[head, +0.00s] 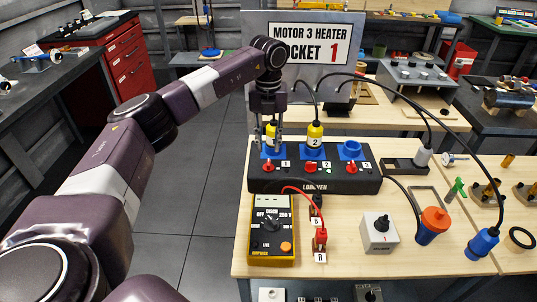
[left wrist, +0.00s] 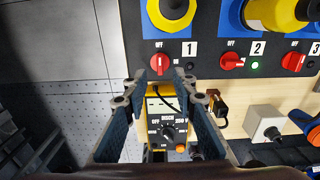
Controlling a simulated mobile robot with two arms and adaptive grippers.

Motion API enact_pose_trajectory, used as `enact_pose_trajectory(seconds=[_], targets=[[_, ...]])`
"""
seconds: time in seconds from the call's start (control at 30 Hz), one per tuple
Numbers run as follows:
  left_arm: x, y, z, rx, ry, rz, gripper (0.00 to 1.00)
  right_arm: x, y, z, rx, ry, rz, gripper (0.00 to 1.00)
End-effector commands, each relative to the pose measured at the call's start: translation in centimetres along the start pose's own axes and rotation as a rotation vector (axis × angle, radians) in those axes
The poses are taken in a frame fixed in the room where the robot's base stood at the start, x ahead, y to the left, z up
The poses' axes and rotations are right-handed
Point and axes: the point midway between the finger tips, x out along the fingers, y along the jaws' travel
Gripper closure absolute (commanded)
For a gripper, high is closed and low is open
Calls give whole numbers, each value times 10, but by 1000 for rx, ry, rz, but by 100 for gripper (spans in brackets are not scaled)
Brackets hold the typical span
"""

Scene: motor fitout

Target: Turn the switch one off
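The black socket box (head: 330,182) on the table carries red switches numbered 1, 2 and 3. Switch one (head: 268,167) also shows in the left wrist view (left wrist: 160,63); its knob appears upright, toward its OFF mark, and the small lamp beside it is dark. Switch two (left wrist: 232,61) lies turned sideways, with a green lamp lit beside it. My left gripper (head: 269,146) hangs pointing down near socket 1, in front of its yellow plug. In the left wrist view its fingers (left wrist: 165,96) are apart and empty, with switch one beyond their tips. My right gripper is not in view.
A yellow multimeter (head: 270,232) lies in front of the box, with red and black leads. A yellow plug (head: 315,136) with a black cable stands in socket 2. A grey switch box (head: 379,233) and blue-orange plug (head: 432,224) stand to the right.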

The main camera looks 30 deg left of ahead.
Motion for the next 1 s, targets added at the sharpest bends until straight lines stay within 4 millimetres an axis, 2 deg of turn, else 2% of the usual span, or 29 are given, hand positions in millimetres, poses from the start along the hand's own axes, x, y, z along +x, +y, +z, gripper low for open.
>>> enact_pose_trajectory(seconds=[0.1, 0.3, 0.5, 1.0], targets=[[-26, 0, 1, 0, -3, -1, 75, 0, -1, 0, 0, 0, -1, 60], [-51, 0, 0, 0, -1, 0, 75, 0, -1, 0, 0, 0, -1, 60], [-57, 0, 0, 0, 0, 0, 75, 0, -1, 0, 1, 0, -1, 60], [-57, 0, 0, 0, 0, 0, 75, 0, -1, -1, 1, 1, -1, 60]])
